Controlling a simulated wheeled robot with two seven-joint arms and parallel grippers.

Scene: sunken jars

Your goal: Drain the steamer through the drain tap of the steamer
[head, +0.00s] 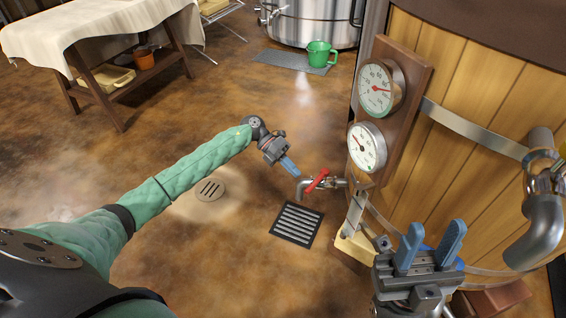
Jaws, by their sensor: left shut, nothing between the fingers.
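The steamer (455,120) appears to be the large wood-clad vessel with a metal band, at the right. Its drain tap (305,186) sticks out low on its left side, with a downturned metal spout and a red lever (317,180) set at a slant. My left gripper (290,167) is shut and empty, its blue fingertips just up and left of the tap, close to the spout. I cannot tell whether they touch it. My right gripper (431,246) is open and empty, in front of the steamer. No water shows at the spout.
A slatted floor grate (297,223) lies below the tap, and a round drain (210,189) to its left. Two dial gauges (367,147) sit on a board above the tap. A green jug (320,54) stands on a grey mat. A cloth-covered table (90,35) is at upper left.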

